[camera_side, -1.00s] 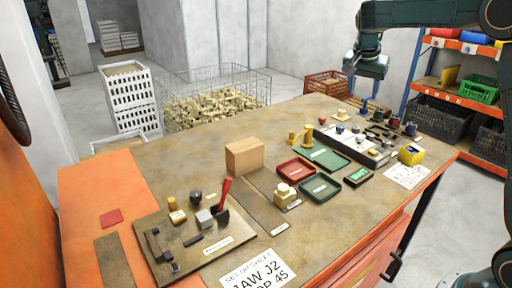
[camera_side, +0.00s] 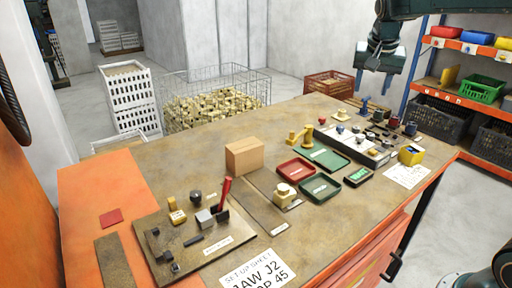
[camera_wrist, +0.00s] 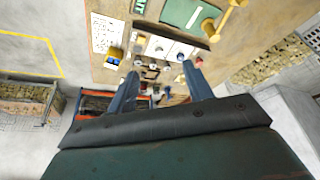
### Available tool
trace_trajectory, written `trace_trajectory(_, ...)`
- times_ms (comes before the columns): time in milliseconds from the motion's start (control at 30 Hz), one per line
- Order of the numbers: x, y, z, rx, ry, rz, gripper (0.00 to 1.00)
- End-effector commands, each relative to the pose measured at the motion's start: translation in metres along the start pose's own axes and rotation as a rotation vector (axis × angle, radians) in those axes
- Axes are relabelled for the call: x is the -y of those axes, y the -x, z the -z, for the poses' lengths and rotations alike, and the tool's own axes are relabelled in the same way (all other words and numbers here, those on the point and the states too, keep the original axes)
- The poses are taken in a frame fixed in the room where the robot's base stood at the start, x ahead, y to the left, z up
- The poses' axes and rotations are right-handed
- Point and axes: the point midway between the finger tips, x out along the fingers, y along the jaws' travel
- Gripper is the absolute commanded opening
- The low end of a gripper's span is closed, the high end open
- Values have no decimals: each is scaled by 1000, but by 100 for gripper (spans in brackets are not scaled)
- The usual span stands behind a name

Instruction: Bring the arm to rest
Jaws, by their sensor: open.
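My gripper (camera_side: 373,84) is dark teal and hangs high at the upper right of the side view, above the far right end of the workbench (camera_side: 185,150). Its two blue fingers point down and stand apart with nothing between them. In the wrist view my gripper (camera_wrist: 160,69) shows both fingers spread, with the bench top and its small parts beyond them. The fingers are clear of everything on the bench in the side view.
On the bench are a cardboard box (camera_side: 244,156), a red tray (camera_side: 296,171), a green tray (camera_side: 320,189), a parts rack (camera_side: 350,146) and a fixture plate (camera_side: 225,250) with a red handle. Behind stand a wire bin (camera_side: 213,103) and orange shelving (camera_side: 470,101).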

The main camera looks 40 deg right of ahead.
Motion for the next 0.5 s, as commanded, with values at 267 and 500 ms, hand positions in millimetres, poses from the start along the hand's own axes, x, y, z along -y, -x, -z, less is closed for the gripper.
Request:
trace_trajectory(267,0,1,-1,0,2,1,51)
trace_trajectory(500,-6,14,-15,-4,60,29,51)
